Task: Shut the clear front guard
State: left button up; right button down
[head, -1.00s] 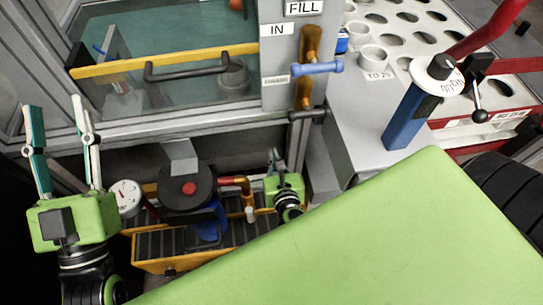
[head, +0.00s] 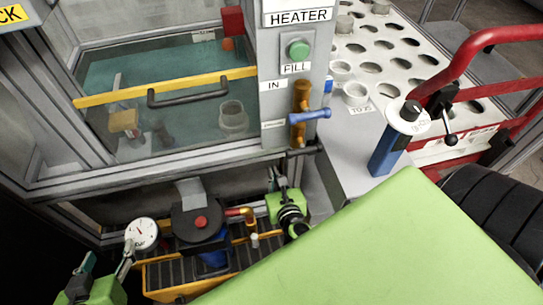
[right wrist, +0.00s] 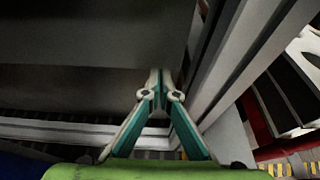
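The clear front guard (head: 185,125) is a see-through panel in the grey frame of the tank in the head view. It has a yellow top bar (head: 110,97) and a black handle (head: 187,97). Its top bar is above the IN label, and there is an open gap above the bar. My right gripper (head: 277,172) is below the frame, near the right post. In the right wrist view its fingertips (right wrist: 161,78) are together, with nothing visible between them. I cannot tell whether it touches the guard. My left gripper (head: 107,258) is low at the left, fingers apart and empty.
The right post (head: 283,70) carries a green button (head: 298,49) and a blue-handled valve (head: 309,116). A gauge (head: 142,233) and a black pump (head: 198,218) stand beneath the tank. A white perforated rack (head: 395,65) and red rail (head: 470,50) are at the right.

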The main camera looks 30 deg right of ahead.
pick_arm(q)
jog(key=s+a+f+g+y+p, duration=0.1)
jog(key=s+a+f+g+p, duration=0.1)
jog(key=s+f+g, duration=0.5)
jog(key=shift+s+a+f+p, duration=0.35)
jog(key=shift+s+a+f, duration=0.5)
jog(key=shift+s+f, duration=1.5)
jog(key=shift+w, duration=0.15)
